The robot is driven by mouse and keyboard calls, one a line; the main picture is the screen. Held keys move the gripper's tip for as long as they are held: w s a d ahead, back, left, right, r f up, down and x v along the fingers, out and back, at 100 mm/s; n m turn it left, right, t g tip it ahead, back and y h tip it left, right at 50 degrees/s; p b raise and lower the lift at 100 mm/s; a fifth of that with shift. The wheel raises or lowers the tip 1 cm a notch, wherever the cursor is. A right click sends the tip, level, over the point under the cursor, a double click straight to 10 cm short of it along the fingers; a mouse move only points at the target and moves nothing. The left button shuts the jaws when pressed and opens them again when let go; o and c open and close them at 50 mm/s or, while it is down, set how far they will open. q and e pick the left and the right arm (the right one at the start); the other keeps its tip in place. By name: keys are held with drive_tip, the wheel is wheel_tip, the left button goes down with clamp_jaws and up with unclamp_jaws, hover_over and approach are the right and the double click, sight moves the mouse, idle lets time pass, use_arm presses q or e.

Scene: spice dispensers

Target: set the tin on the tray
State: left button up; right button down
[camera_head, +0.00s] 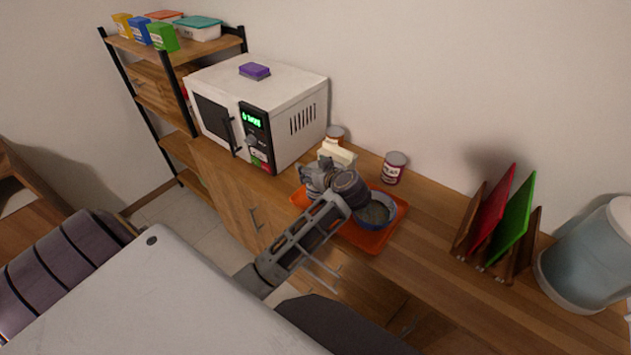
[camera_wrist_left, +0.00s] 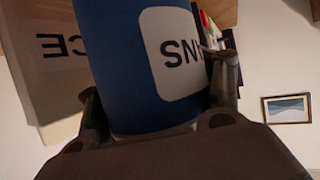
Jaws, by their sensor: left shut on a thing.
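My left gripper (camera_head: 327,176) is over the left part of the orange tray (camera_head: 368,239) on the counter in the head view. In the left wrist view, it is shut on a blue tin (camera_wrist_left: 125,65) with a white label, whose lettering looks upside down. The gripper and wrist hide the tin in the head view, so I cannot tell whether it touches the tray. A blue-rimmed bowl (camera_head: 376,213) sits on the tray, right of the gripper. My right gripper is not in view.
A cream box (camera_head: 337,153) stands just behind the gripper. A red-and-white tin (camera_head: 394,168) and another tin (camera_head: 335,134) stand near the wall. A white microwave (camera_head: 256,108) is left of the tray. A rack (camera_head: 496,232) holds red and green boards at right.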

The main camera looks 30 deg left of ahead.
use_arm(q)
drive_tip(key=shift+f, duration=2.4)
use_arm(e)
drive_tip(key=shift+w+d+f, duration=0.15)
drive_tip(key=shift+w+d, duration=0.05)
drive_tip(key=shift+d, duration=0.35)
use_arm(q)
drive_tip(key=o, duration=1.3)
drive_tip(key=shift+f, duration=0.15)
drive_tip(key=shift+c, duration=0.2)
drive_tip(key=shift+d, duration=0.1)
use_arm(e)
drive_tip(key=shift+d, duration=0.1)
